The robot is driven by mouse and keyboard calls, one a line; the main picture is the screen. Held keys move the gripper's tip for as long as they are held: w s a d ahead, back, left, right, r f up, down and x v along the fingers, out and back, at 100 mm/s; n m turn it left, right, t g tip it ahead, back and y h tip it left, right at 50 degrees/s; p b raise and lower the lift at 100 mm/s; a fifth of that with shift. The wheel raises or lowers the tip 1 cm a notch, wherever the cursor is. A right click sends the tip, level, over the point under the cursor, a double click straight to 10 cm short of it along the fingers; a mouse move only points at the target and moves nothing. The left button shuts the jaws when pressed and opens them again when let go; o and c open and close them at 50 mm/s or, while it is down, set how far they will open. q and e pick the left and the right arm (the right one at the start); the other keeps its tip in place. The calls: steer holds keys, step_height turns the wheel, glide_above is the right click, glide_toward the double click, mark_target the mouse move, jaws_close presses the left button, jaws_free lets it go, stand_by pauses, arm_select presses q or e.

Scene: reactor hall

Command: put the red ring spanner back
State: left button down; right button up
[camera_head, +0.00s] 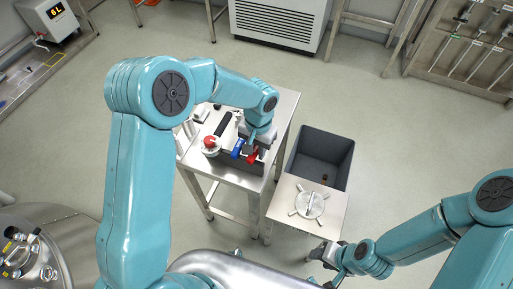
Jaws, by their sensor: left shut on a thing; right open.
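A red piece (253,156), which I take to be the red ring spanner, shows at the fingertips of my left gripper (252,147) over the steel table (203,162). My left gripper is shut on it; the fingers and my wrist hide most of its shape. A blue piece (238,148) is just left of it. Whether the red piece touches the table or a holder cannot be told. My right gripper (324,256) is open and empty at the lower right, below the low steel top.
A red-topped white round object (211,145) and a black-handled item (222,124) are on the table. A grey bin (324,143) stands right, above a low top with a spoked wheel (310,204). A tool rack (480,42) is at the upper right. Floor between is clear.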

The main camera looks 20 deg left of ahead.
stand_by(0.3)
arm_select(q)
steer(key=c, duration=0.8)
jaws_free()
step_height(320, 180, up, 6)
steer(key=p, duration=0.4)
steer(key=shift+s, duration=0.1)
